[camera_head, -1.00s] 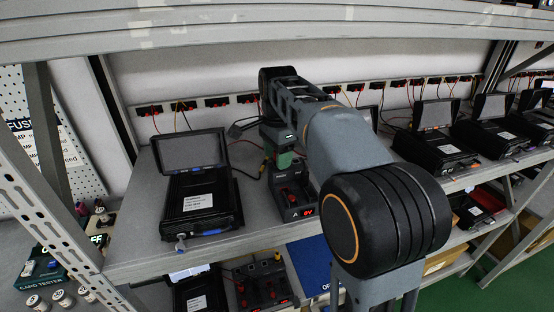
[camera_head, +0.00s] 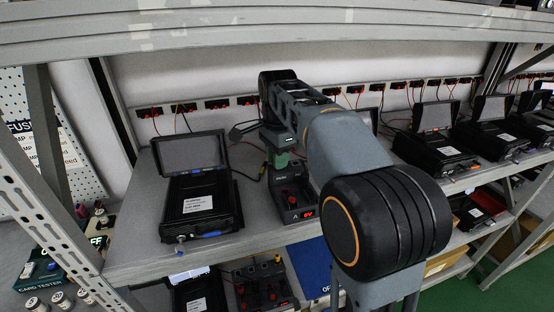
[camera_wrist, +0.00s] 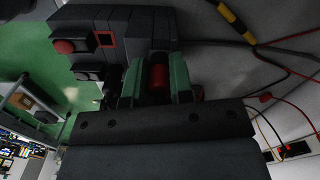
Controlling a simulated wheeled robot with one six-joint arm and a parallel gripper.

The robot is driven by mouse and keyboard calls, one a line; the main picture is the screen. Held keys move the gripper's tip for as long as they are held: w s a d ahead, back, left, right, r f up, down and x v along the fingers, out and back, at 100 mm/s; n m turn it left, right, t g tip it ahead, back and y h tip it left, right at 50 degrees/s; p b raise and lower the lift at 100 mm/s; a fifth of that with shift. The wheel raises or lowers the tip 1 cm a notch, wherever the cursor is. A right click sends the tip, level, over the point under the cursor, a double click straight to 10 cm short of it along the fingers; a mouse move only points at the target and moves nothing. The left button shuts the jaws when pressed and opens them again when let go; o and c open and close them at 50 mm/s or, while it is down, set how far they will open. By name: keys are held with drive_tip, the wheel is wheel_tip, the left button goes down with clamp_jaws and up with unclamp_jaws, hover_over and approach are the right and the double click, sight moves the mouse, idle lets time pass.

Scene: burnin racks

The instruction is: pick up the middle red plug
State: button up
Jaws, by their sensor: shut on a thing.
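A red plug (camera_wrist: 158,75) shows in the wrist view between the green fingers of my gripper (camera_wrist: 158,82). The fingers are shut on it, at the dark grey power unit (camera_wrist: 130,22). Its lower end is hidden, so I cannot tell if it is still seated in the unit. Red parts show on the unit's face, but the gripped plug is not clear there.
A black case with a raised screen (camera_head: 201,207) stands left of the unit. Thin cables and a row of wall sockets (camera_head: 217,103) run behind. More black cases (camera_head: 432,150) stand to the right. The shelf's front edge (camera_head: 150,268) is near, and a beam crosses above.

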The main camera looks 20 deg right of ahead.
drive_tip(key=shift+r, duration=0.15)
wheel_tip(320, 180, up, 3)
drive_tip(key=shift+s+r, duration=0.15)
drive_tip(key=shift+r, duration=0.05)
drive_tip(key=s+b, duration=0.4)
drive_tip(key=s, duration=1.3)
drive_tip(key=shift+s+b, duration=0.35)
drive_tip(key=shift+f, duration=0.1)
